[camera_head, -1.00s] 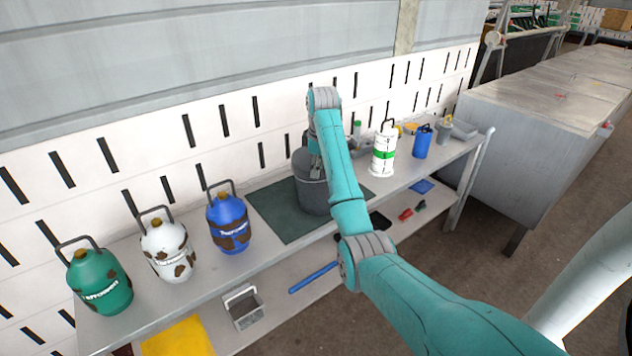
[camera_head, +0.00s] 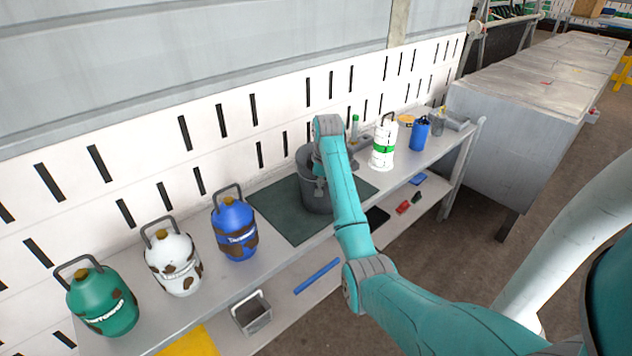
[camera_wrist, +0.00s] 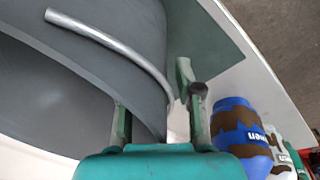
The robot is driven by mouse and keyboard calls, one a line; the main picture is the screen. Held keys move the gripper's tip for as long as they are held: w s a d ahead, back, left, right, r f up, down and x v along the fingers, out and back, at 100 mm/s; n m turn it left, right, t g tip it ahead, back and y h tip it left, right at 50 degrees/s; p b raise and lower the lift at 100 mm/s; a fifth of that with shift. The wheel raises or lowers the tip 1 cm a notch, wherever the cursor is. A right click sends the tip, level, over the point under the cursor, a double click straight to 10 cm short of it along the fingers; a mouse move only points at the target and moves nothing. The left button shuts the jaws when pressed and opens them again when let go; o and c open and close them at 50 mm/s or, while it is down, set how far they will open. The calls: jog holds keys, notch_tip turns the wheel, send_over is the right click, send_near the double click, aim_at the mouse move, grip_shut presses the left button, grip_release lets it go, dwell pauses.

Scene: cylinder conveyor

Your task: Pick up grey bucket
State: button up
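The grey bucket (camera_head: 314,201) stands upright on a dark green mat (camera_head: 277,217) on the workbench, partly hidden by my arm. In the wrist view the bucket (camera_wrist: 135,55) fills the upper left, with its curved silver handle (camera_wrist: 110,35) running down toward my fingers. My gripper (camera_head: 320,188) is at the bucket's near upper side. In the wrist view my gripper (camera_wrist: 160,105) has its fingers apart on either side of the bucket's rim and handle end. Whether they touch is unclear.
Blue (camera_head: 235,229), white (camera_head: 173,262) and green (camera_head: 103,302) jugs stand on the bench left of the bucket. A white canister with a green band (camera_head: 383,143) and a blue container (camera_head: 420,134) stand right. A lower shelf holds a grey box (camera_head: 251,316). A wall is behind.

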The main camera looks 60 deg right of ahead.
grip_shut()
jog(key=shift+r, duration=0.1)
dwell(0.3)
